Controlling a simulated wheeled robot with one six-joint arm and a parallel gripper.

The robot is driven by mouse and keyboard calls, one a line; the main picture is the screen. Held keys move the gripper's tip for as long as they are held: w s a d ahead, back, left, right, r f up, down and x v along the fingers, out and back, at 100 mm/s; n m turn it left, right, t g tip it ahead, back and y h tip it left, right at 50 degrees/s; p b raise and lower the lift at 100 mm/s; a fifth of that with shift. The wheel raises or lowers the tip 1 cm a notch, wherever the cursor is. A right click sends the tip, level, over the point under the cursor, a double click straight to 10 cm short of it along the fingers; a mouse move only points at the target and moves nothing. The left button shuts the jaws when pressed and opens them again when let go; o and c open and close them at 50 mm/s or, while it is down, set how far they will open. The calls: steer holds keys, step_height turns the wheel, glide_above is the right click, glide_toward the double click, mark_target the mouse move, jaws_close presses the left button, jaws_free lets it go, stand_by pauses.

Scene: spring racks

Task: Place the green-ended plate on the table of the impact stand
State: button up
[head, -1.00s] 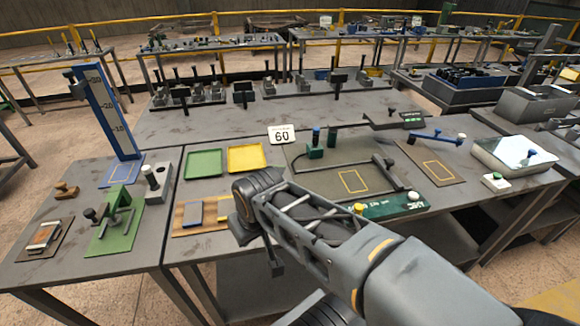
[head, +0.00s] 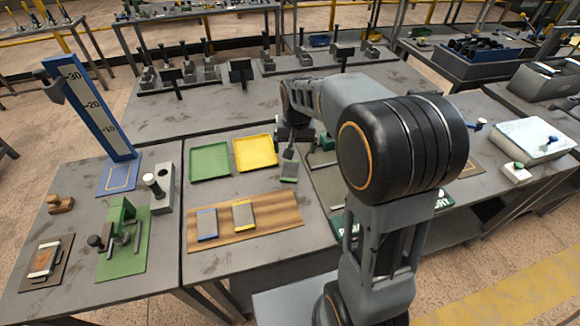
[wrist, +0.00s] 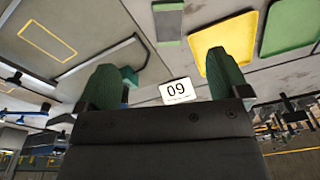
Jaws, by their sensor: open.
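A small grey plate with a green end (head: 289,170) lies on the bench just right of the yellow tray. It also shows at the top of the wrist view (wrist: 168,24). My gripper (wrist: 162,62) is open with nothing between its green fingers, and the plate is apart from them. In the head view my arm partly hides the gripper. A tall blue stand (head: 98,108) with a scale marked 10, 20 and 30 stands at the left; its blue base (head: 119,176) has a yellow outline and is bare. No label names it as the impact stand.
A green tray (head: 210,161) and a yellow tray (head: 255,152) are empty. A wooden board (head: 270,218) holds a blue-ended plate (head: 207,224) and a yellow-ended plate (head: 243,214). A green fixture (head: 123,240) and a grey block (head: 162,190) stand near the blue stand.

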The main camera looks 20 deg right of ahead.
steer(key=w+f+m+g+p, duration=0.1)
steer(key=w+f, duration=0.3)
steer(key=w, duration=0.2)
steer(key=p, duration=0.1)
glide_above(290, 172)
step_height(290, 172, down, 8)
steer(key=shift+s+a+r, duration=0.1)
steer(key=shift+s+r, duration=0.05)
steer(key=shift+f+p, duration=1.15)
steer(key=shift+f, duration=2)
steer(key=c, duration=1.5)
steer(key=shift+r, duration=0.1)
steer(key=shift+c, duration=0.5)
steer(key=shift+r, duration=0.1)
